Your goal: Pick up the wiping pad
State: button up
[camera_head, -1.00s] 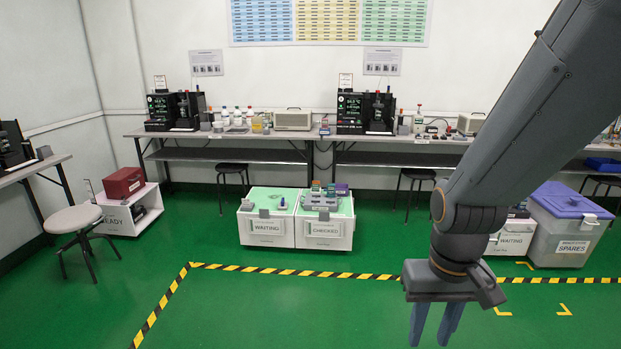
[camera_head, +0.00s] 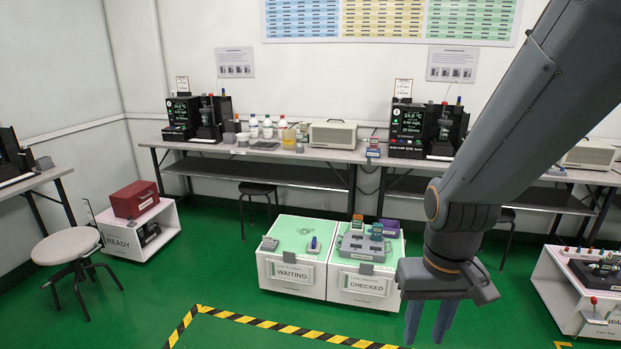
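My gripper (camera_head: 428,335) hangs at the lower right of the head view, with its two blue-grey fingers pointing down. A gap shows between the fingers and nothing is held there. I cannot pick out the wiping pad with certainty; the small items on the bench and carts are too small to tell. A grey block (camera_head: 269,243) and a small blue item (camera_head: 313,245) lie on the green top of the WAITING cart (camera_head: 291,277). My gripper is in front of these and apart from them.
The CHECKED cart (camera_head: 363,287) bears a grey rack with coloured blocks. A long bench (camera_head: 270,156) with testers and bottles runs along the back wall. A stool (camera_head: 66,246) and the READY cart (camera_head: 160,230) stand left. Green floor is clear in front of the striped tape.

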aim_at(313, 247)
jog(key=u, duration=0.35)
jog(key=i, duration=2.4)
jog(key=u, duration=0.35)
